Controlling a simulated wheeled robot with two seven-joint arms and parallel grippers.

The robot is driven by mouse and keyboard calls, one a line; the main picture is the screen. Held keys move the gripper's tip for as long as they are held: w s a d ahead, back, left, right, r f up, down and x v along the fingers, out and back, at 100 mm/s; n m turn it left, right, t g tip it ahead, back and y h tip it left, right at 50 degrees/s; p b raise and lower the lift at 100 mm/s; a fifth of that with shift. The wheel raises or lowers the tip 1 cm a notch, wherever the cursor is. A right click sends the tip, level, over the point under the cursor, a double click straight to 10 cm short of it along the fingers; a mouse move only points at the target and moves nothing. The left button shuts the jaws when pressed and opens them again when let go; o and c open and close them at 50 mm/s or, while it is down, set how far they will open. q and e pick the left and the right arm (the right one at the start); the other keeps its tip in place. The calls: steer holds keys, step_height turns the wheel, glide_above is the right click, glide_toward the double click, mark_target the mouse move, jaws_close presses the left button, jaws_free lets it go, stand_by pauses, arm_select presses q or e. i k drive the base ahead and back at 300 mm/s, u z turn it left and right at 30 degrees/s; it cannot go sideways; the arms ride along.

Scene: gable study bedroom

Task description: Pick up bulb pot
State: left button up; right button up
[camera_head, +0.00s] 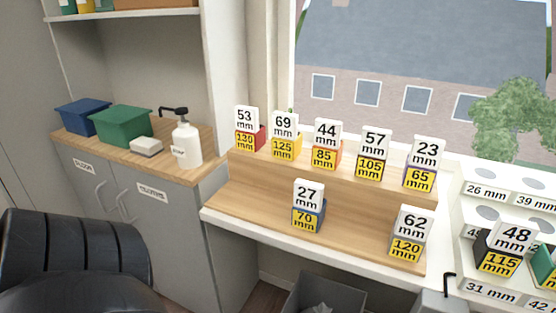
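Several small pots with number cards stand on a two-step wooden stand (262,208) by the window. The top step holds the red pot marked 53/130 (261,137), then pots marked 69/125 (284,147), 44/85 (325,155), 57/105 (371,168) and 23/65 (420,179). The lower step holds a dark blue pot marked 27/70 (307,218) and one marked 62/120 (407,247). A black pot marked 48/115 (498,261) sits in a white holed rack. I cannot tell which is the bulb pot. Neither gripper is in view.
The white rack (478,181) has empty holes and a green pot (543,266) at the right edge. A grey bin (322,291) stands below the sill. A soap bottle (187,145) and bins (122,125) stand on the cabinet.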

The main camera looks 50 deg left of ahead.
mark_target(309, 204)
steer(key=u, duration=1.35)
steer(key=k, duration=0.2)
steer(key=u, duration=2.35)
steer(key=i, duration=0.15)
steer(key=z, duration=1.6)
